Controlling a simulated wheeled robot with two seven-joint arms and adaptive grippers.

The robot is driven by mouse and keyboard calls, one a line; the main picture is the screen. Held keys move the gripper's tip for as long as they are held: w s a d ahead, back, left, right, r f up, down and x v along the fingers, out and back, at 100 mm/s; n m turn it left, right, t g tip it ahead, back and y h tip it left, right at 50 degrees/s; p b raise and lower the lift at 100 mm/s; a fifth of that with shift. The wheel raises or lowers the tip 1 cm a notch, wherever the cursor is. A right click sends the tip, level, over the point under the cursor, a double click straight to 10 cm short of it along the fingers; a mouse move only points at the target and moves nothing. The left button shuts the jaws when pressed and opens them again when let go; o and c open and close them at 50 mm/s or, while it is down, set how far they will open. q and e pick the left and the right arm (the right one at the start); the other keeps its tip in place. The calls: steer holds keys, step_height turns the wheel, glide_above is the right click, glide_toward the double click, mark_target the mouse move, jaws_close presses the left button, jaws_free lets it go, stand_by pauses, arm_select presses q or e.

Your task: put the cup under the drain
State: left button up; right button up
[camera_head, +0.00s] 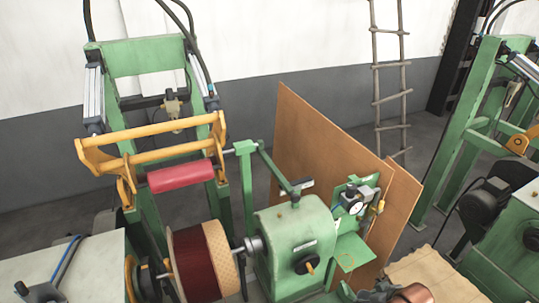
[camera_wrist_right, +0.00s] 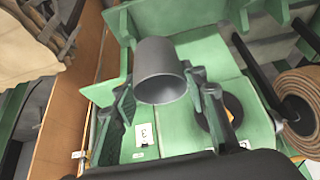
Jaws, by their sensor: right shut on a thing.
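A grey metal cup (camera_wrist_right: 160,68) sits between the fingers of my right gripper (camera_wrist_right: 163,92) in the right wrist view. The gripper is shut on it, and the cup's open rim faces the camera. In the head view my right gripper (camera_head: 375,292) shows partly at the bottom edge, to the right of the green machine. A brownish rounded metal thing (camera_head: 412,293) beside it looks like the cup, cut off by the frame. The drain appears to be the small brass fitting (camera_head: 379,208) under a grey valve unit (camera_head: 354,200). A green shelf (camera_head: 352,258) with a ring mark lies below it. My left gripper is not in view.
The green winding machine (camera_head: 293,238) with its dark red coil (camera_head: 196,264) stands left of the shelf. Brown boards (camera_head: 310,140) stand behind the valve unit. A beige cloth or sheet (camera_head: 440,275) lies at the lower right. A ladder (camera_head: 390,80) leans on the wall.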

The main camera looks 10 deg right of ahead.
steer(key=w+a+f+m+b, duration=0.1)
steer(key=w+a+b, duration=0.2)
steer(key=a+b, duration=0.5)
steer(key=w+a+f+m+h+b, duration=0.1)
steer(key=w+a+b, duration=0.3)
steer(key=a+b, duration=0.5)
steer(key=shift+w+a+f+m+h, duration=0.15)
steer(key=shift+w+a+m+h, duration=0.15)
steer(key=shift+a+m, duration=0.45)
steer(key=shift+a, duration=0.15)
steer(key=shift+s, duration=0.1)
